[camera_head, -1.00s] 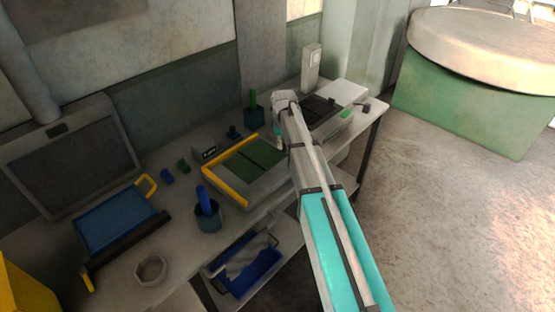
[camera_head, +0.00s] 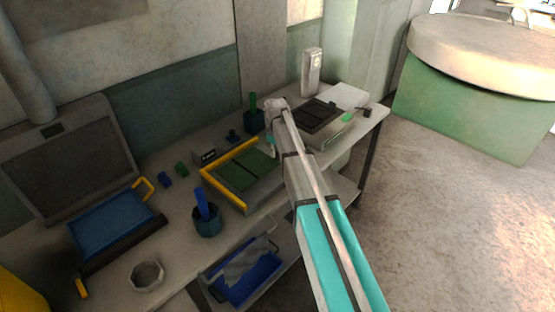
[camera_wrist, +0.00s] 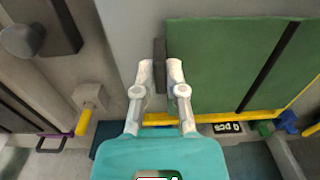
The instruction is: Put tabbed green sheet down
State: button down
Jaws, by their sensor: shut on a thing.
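The green sheet (camera_wrist: 220,62) fills the upper right of the wrist view, flat, with a dark strip across it. A dark tab (camera_wrist: 160,48) stands at its left edge. My gripper (camera_wrist: 160,72) is shut on this tab, one pale finger on each side. In the head view the green sheet (camera_head: 250,164) lies within or just over a yellow-edged tray (camera_head: 213,182); I cannot tell if it touches the tray's floor. My gripper (camera_head: 270,147) is at the sheet's right end there, its fingertips partly hidden by my arm.
A number display (camera_wrist: 228,128) stands beside the yellow edge. A dark-topped tray (camera_head: 318,115) is to the right, a blue press (camera_head: 110,222) to the left.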

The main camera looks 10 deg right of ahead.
aim_at(275, 159)
jog(key=shift+f+b, duration=1.25)
jog(key=shift+f, duration=0.3)
jog(key=c, duration=0.7)
grip_release()
jog(key=shift+r, duration=0.1)
notch_tip(275, 159, up, 12)
jog(key=p, duration=1.2)
jog(key=shift+d, duration=0.15)
